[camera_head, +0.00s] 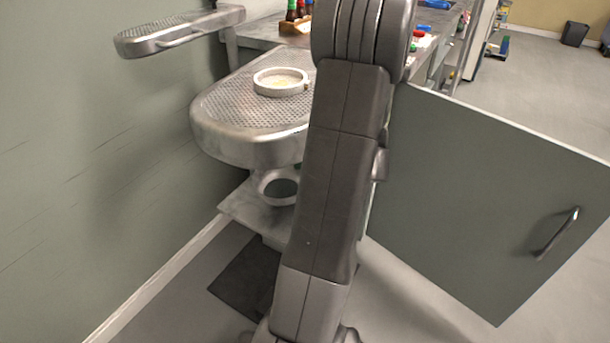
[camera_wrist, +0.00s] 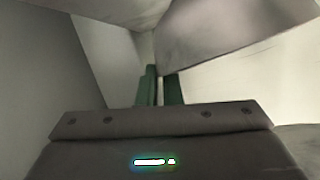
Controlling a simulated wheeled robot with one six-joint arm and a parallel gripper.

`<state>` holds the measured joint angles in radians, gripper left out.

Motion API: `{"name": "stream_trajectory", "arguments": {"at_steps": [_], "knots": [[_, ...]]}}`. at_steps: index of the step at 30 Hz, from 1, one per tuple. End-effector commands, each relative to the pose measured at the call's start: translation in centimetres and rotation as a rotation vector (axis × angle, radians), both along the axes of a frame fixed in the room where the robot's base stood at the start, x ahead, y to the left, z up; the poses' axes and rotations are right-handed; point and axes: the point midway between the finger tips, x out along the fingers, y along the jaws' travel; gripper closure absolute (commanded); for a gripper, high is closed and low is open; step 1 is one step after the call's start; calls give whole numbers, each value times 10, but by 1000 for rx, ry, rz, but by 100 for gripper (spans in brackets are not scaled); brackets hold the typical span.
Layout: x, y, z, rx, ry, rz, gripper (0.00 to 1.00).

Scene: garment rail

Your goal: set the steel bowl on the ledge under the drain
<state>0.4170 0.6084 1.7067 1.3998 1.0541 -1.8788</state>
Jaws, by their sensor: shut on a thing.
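The steel bowl (camera_head: 278,187) shows in the head view as a grey round rim with a dark inside, at the lower ledge (camera_head: 240,207) below the perforated steel board. My arm covers its right side. I cannot tell whether it rests on the ledge or hangs just above. In the wrist view, my gripper (camera_wrist: 160,78) has its green fingers close together, shut at the edge of a smooth grey surface (camera_wrist: 235,35), which seems to be the bowl. I cannot make out the drain.
A perforated steel board (camera_head: 225,115) carries a pale round dish (camera_head: 281,81). A smaller board (camera_head: 180,30) juts out at the upper left. An open cabinet door (camera_head: 480,200) stands to the right of my arm. A wall (camera_head: 90,150) closes the left side.

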Motion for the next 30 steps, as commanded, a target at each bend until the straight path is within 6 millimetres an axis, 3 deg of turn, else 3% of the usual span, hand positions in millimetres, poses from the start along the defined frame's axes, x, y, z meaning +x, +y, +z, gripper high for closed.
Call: {"name": "stream_trajectory", "arguments": {"at_steps": [6,17,18,21,30], "knots": [[-1,0,-31,2,3,0,100],[-1,0,-33,-1,1,0,100],[-1,0,-32,-1,1,0,87],[-1,0,-32,-1,1,0,73],[-1,0,-30,0,2,1,73]]}}
